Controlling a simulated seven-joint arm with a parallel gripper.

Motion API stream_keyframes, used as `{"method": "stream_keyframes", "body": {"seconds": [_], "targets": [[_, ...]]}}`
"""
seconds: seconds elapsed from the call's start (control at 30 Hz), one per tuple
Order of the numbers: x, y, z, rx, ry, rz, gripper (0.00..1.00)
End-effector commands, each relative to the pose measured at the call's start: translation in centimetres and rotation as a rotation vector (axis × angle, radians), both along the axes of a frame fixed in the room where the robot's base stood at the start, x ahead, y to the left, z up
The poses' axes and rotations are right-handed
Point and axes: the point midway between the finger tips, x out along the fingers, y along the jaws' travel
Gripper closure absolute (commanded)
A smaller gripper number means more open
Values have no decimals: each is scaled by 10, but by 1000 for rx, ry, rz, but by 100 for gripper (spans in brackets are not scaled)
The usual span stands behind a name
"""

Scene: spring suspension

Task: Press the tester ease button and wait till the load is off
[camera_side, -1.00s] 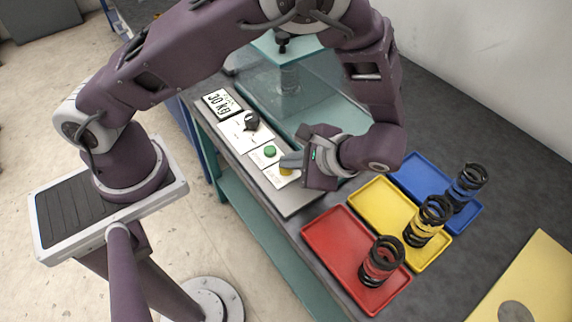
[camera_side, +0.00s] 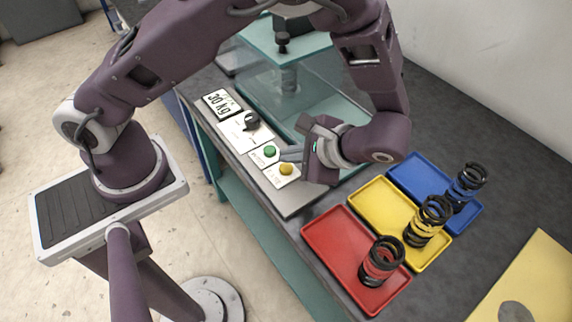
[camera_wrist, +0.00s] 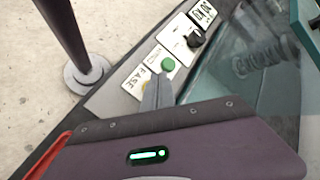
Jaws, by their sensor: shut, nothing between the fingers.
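The tester panel shows a display (camera_side: 221,102) reading 30 kg, a black knob (camera_side: 251,121), a green button (camera_side: 270,151) and a yellow button (camera_side: 286,168). In the wrist view the EASE label (camera_wrist: 137,82) shows beside my fingers, and the yellow button is hidden. The green button (camera_wrist: 168,64) lies just past the fingertips there. My gripper (camera_side: 283,155) is shut and empty, its tips close to the two buttons; whether they touch anything is unclear. A spring (camera_side: 290,79) stands in the tester behind clear panels, under the press head (camera_side: 283,42).
Red (camera_side: 330,243), yellow (camera_side: 370,207) and blue (camera_side: 412,177) trays lie to the right on the dark bench, each with a spring at its right end. A yellow sheet (camera_side: 535,270) lies at the lower right.

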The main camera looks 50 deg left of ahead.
Motion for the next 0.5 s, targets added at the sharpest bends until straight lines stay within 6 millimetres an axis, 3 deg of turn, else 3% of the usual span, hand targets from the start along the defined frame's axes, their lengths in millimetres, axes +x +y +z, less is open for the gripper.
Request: {"method": "stream_keyframes", "body": {"seconds": [0.5], "targets": [[0,0,47,-2,-1,-1,100]]}}
